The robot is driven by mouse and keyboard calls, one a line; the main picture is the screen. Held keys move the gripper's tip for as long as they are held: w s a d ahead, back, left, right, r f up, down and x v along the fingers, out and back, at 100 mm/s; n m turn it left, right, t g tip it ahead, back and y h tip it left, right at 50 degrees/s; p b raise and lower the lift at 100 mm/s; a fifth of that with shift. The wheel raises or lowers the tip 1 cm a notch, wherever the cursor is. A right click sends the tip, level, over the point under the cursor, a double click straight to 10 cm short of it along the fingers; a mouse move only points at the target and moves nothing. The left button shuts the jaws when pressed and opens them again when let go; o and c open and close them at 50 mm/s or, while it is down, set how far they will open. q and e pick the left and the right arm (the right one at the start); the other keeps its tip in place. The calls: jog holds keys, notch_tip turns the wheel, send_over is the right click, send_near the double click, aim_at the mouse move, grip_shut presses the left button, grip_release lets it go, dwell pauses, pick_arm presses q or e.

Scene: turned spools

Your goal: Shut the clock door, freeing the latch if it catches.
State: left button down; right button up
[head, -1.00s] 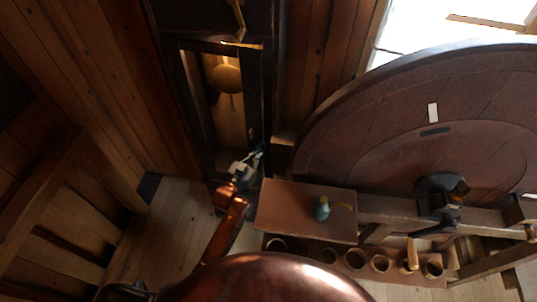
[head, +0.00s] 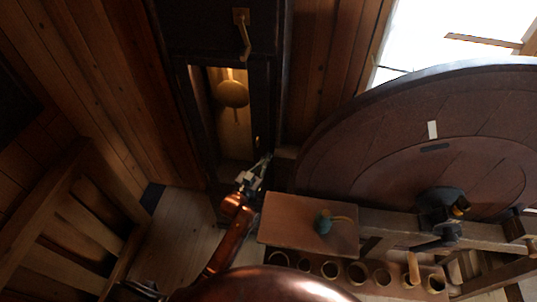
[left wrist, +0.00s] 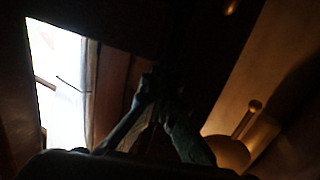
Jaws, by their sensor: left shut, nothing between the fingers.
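The tall dark clock case (head: 215,35) stands against the plank wall. Its door (head: 262,108) is a dark frame around a lit opening, with the brass pendulum (head: 233,93) showing inside. I cannot tell whether the door is fully shut. A brass lever (head: 244,38) hangs from a small plate above the opening; I cannot tell if it catches the door. My left gripper (head: 267,160) is shut and empty, by the lower right of the door; contact is unclear. In the dark left wrist view its fingers (left wrist: 161,88) come together, with the pendulum bob (left wrist: 228,152) to their right.
A large round wooden wheel (head: 400,150) fills the right side. A small brown board (head: 285,222) with a teal object (head: 323,222) lies close right of my left arm, above a rack of round holes (head: 330,270). A wooden railing (head: 50,215) stands at left.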

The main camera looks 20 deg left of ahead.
pick_arm(q)
jog(key=s+d+b, duration=0.1)
jog(key=s, duration=1)
jog(key=shift+s+d, duration=0.2)
pick_arm(e)
jog(key=shift+s+f, duration=0.15)
jog(key=shift+s, duration=0.2)
